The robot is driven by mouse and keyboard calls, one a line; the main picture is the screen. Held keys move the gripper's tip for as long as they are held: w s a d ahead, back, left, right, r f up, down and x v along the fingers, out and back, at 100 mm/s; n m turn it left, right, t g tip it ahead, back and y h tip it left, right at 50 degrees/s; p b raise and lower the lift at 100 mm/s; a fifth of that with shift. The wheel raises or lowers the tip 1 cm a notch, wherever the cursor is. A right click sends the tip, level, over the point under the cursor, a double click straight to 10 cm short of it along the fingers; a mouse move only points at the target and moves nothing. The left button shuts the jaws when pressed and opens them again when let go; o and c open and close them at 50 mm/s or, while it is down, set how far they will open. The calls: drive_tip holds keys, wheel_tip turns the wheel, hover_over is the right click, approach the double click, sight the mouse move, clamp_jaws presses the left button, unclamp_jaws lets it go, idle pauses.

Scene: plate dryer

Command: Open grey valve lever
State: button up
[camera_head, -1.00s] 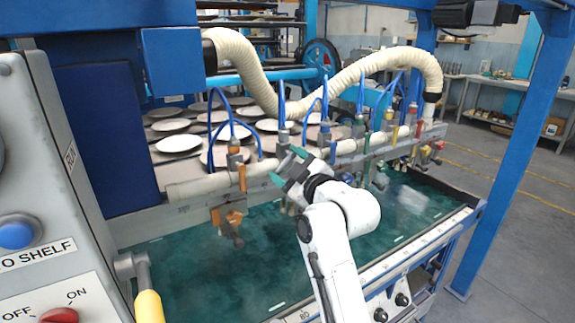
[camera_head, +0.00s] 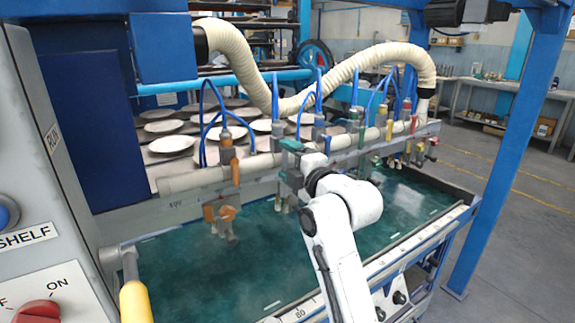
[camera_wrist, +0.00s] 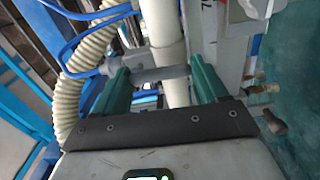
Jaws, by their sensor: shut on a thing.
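The grey valve lever (camera_wrist: 162,75) lies as a short bar across the gap between the two green fingers in the wrist view. My gripper (camera_wrist: 160,80) is shut on it, with a finger at each end of the bar. In the head view my gripper (camera_head: 291,158) is at the pipe, at the grey valve just right of the orange valve (camera_head: 235,172). The lever itself is mostly hidden there by the gripper, so its exact angle is hard to tell.
A cream pipe (camera_head: 200,180) carries several coloured valves with blue hoses. A thick ribbed hose (camera_head: 243,60) arches above. Plates (camera_head: 172,144) lie on shelves behind. A green-floored tray (camera_head: 180,275) lies below. A control box (camera_head: 40,200) stands at left.

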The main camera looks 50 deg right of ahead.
drive_tip(key=shift+w+a+f+n, duration=0.1)
drive_tip(key=shift+a+f+n, duration=0.05)
drive_tip(key=shift+f+n, duration=0.35)
drive_tip(key=o, duration=0.9)
drive_tip(key=shift+o, duration=0.2)
drive_tip(key=shift+r, duration=0.1)
drive_tip(key=shift+r, duration=0.1)
drive_tip(key=b+v, duration=0.1)
drive_tip(key=v, duration=1)
drive_tip(key=shift+b, duration=0.3)
